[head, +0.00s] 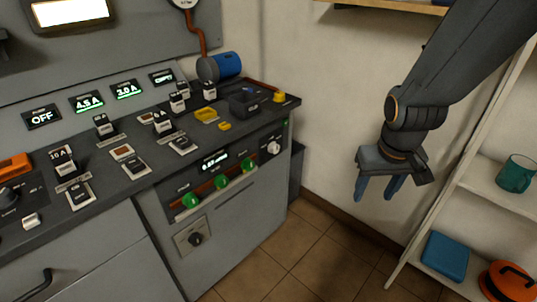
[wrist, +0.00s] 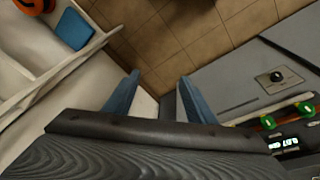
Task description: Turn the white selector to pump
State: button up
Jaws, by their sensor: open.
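The white selector (head: 273,148) is a small round knob on the front panel of the grey console, at the panel's right end near the corner. Its pointer direction and labels are too small to read. In the wrist view I cannot make out the white selector. My gripper (head: 378,188) hangs in the air to the right of the console, fingers downward, open and empty. Its two blue fingers also show apart in the wrist view (wrist: 160,95). It is well clear of the selector.
The front panel also holds green knobs (head: 221,181), a lit display (head: 215,161) and a black knob (head: 196,239) below. The console top (head: 110,185) carries several switches. A white shelf (head: 490,185) with a teal mug (head: 515,174) stands right. The tiled floor (head: 315,245) between is clear.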

jog(key=w+f+n+t+b, duration=0.25)
jog(key=w+f, duration=0.25)
jog(key=w, duration=0.9)
jog(key=n+t+y+b, duration=0.6)
jog(key=n+y+b, duration=0.35)
jog(key=y, duration=0.55)
send_near(277, 150)
jog(key=x, duration=0.8)
jog(key=shift+w+a, duration=0.2)
